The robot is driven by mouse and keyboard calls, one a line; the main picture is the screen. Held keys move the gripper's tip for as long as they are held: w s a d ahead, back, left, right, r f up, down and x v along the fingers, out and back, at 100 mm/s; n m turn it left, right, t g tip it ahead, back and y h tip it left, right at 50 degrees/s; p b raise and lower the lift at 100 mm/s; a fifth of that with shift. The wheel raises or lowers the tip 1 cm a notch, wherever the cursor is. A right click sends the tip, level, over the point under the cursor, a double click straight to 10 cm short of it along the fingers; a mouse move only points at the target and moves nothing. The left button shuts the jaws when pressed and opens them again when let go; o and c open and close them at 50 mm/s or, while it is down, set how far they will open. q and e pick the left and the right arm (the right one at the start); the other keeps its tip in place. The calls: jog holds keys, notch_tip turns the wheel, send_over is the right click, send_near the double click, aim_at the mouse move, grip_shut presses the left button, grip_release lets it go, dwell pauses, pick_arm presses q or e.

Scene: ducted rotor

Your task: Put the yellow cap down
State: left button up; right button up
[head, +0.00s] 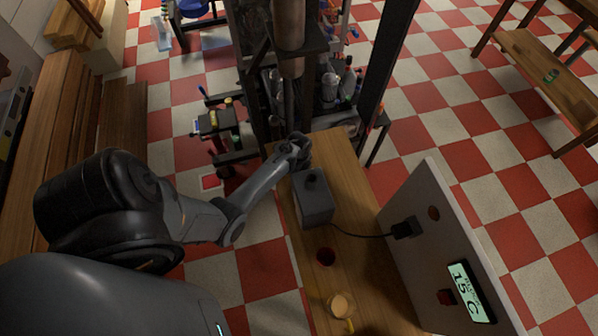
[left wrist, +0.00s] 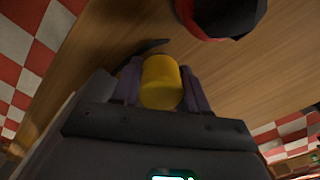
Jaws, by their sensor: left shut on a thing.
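The yellow cap (left wrist: 161,82) is between the two purple fingers of my left gripper (left wrist: 160,85) in the left wrist view, and the fingers are shut on it. Bare wood of the table lies beyond the cap in that view; I cannot tell whether the cap touches it. In the head view my left gripper (head: 302,146) is over the far end of the narrow wooden table (head: 350,262), just behind the grey box, and the cap is hidden there. My right gripper is in neither view.
The grey box (head: 313,198) with a dark knob stands close to my left gripper. A cable runs to a plug (head: 406,228) on a panel with a display. A cream round object (head: 341,305) is at the near end. A red-and-black object (left wrist: 228,14) shows beyond the cap.

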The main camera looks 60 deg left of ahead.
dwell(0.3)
pick_arm(q)
jog(key=shift+f, duration=0.2)
jog(key=o, duration=1)
jog(key=shift+o, duration=0.2)
jog(key=shift+r, duration=0.15)
notch_tip(320, 180, up, 11)
jog(key=p, duration=0.3)
jog(key=shift+r, duration=0.55)
